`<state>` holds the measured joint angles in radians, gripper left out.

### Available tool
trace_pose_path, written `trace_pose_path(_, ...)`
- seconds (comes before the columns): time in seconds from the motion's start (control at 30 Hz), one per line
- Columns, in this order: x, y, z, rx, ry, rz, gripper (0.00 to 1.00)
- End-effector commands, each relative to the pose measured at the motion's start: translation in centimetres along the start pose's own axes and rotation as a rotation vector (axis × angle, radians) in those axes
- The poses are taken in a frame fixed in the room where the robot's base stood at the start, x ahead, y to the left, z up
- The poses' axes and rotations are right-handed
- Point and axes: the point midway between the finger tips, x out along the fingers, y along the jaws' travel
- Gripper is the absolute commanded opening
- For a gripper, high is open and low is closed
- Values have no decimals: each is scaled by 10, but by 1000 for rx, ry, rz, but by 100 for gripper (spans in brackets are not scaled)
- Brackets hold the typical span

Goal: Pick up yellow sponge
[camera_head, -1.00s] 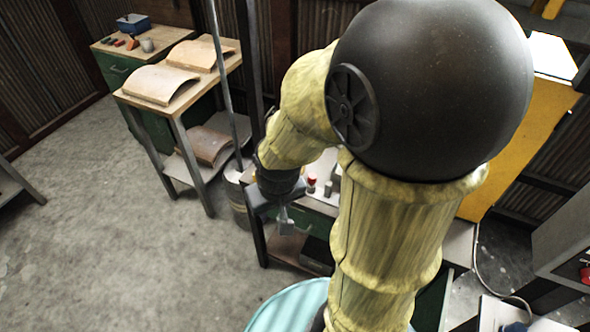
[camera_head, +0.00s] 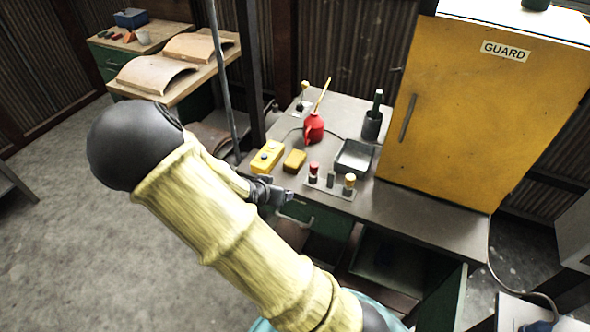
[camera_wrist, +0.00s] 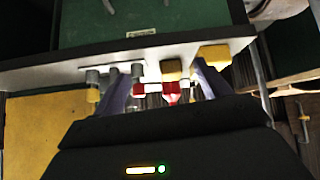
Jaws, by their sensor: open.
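The yellow sponge (camera_head: 294,160) is a small plain yellow block on the grey workbench, just right of a longer yellow box with buttons. In the wrist view I take the sponge to be the yellow block (camera_wrist: 171,70) near the bench's edge, between my two fingers in the picture. My gripper (camera_head: 286,196) is at the bench's front edge, below and left of the sponge in the head view, apart from it. Its fingers (camera_wrist: 163,92) are spread, with nothing held between them.
The yellow button box (camera_head: 267,157) stands beside the sponge. A red oil can (camera_head: 314,128), grey tray (camera_head: 353,157), small bottles (camera_head: 349,185) and a dark pot (camera_head: 372,126) are around it. The yellow guard cabinet (camera_head: 470,110) stands at right. A pole (camera_head: 222,75) rises left of the bench.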

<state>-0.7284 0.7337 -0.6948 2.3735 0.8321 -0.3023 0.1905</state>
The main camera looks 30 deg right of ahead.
Motion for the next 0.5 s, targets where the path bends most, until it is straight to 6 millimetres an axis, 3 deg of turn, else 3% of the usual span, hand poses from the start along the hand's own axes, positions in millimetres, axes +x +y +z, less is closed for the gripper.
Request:
trace_pose_path(0.07, 15, -6, -5, 26, 144, 34, 75)
trace_pose_path(0.2, 15, -12, -27, 79, 342, 56, 75)
trace_pose_path(0.5, 9, -14, -39, 107, 425, 58, 75)
